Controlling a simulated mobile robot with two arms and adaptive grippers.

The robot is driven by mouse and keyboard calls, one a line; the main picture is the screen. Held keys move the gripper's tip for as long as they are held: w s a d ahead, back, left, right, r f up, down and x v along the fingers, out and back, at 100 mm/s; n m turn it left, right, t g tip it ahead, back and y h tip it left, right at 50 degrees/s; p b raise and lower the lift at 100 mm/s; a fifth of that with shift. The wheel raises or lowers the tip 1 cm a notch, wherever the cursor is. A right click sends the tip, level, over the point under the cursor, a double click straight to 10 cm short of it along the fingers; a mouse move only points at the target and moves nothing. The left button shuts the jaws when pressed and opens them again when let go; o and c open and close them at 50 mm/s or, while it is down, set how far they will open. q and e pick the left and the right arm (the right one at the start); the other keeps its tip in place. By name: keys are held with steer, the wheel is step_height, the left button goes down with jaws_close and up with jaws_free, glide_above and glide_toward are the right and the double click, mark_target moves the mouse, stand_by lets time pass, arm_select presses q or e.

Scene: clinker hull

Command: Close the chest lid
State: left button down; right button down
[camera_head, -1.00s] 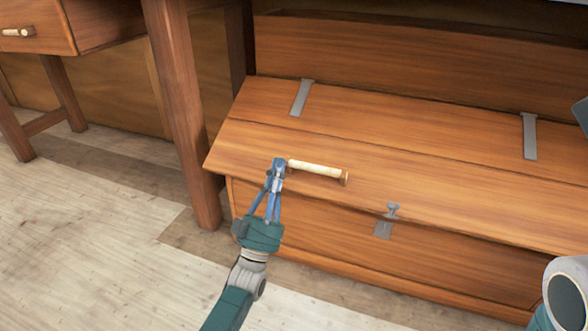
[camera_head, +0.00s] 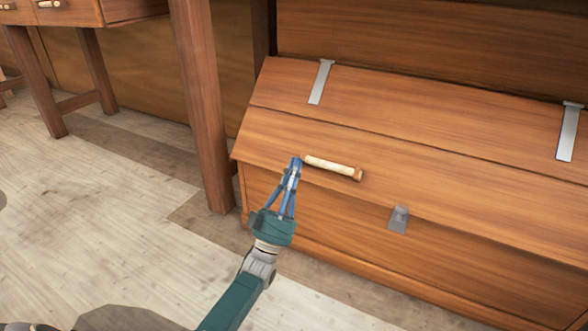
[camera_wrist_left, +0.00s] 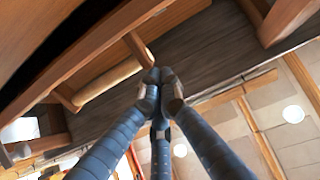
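The chest lid (camera_head: 420,175) is a broad wooden panel, low over the chest body (camera_head: 330,225). Its front edge lies close along the top of the chest front; I cannot tell whether a thin gap remains. A pale bar handle (camera_head: 330,167) with brown ends sits on the lid, and it also shows in the left wrist view (camera_wrist_left: 108,80). A grey metal clasp (camera_head: 399,218) is at the chest front. My left gripper (camera_head: 294,165) has its fingertips together beside the handle's left end, not around the bar; contact is unclear. My right gripper is out of view.
Two grey hinge straps (camera_head: 321,82) (camera_head: 569,132) cross the back of the lid. A wooden post (camera_head: 205,110) stands close to the chest's left end. A table with drawers (camera_head: 75,14) is at the far left. The floor (camera_head: 90,230) in front is clear.

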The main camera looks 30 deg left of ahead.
arm_select(q)
steer(key=shift+w+f+g, duration=0.3)
steer(key=shift+w+f, duration=0.25)
steer(key=shift+f, duration=0.25)
step_height(320, 180, up, 12)
steer(key=s, duration=0.1)
steer(key=shift+f+t, duration=0.2)
steer(key=shift+t, duration=0.2)
